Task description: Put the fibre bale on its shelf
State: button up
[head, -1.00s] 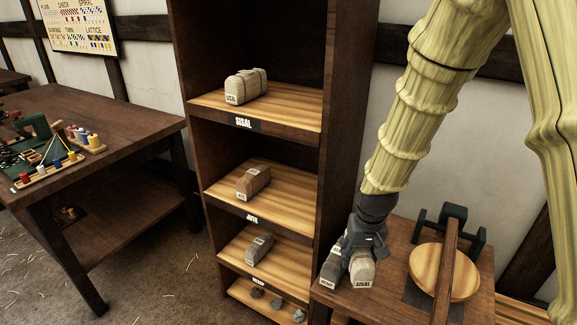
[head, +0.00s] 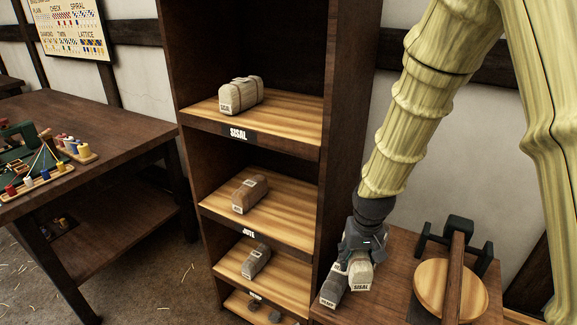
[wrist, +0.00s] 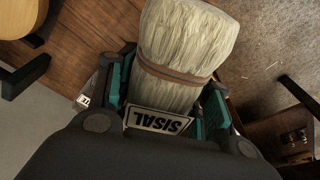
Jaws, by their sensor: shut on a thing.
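The fibre bale (head: 359,273) is pale, with a white SISAL label on its end. My gripper (head: 361,252) is shut on it above the bench at the right of the shelf unit. In the wrist view the pale bale (wrist: 187,45), with a brown band, sits between the teal fingers of my gripper (wrist: 165,100), its label upside down. The SISAL shelf (head: 290,118) is the upper one in view, with one pale SISAL bale (head: 240,94) at its left and bare board to the right. My gripper is right of and below that shelf.
A HEMP-labelled bale (head: 331,292) sits on the bench (head: 391,262), just left of the held bale. A round wooden disc with a beam (head: 470,285) stands to the right. Lower shelves hold a brown bale (head: 250,194) and a grey one (head: 257,260). The unit's side panel (head: 347,130) stands between.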

aim_at(357, 279)
jog(key=f+p, duration=0.1)
jog(key=p, duration=0.2)
jog(key=shift+s+p, duration=0.3)
jog(key=shift+s, duration=0.1)
jog(key=s+f+p, duration=0.1)
jog(key=p, duration=0.1)
jog(key=f+p, duration=0.1)
jog(key=p, duration=0.1)
jog(key=shift+s+f, duration=0.35)
jog(key=shift+f, duration=0.05)
jog(key=shift+s+f+p, duration=0.3)
jog(key=shift+f+p, duration=0.2)
jog(key=shift+d, duration=0.1)
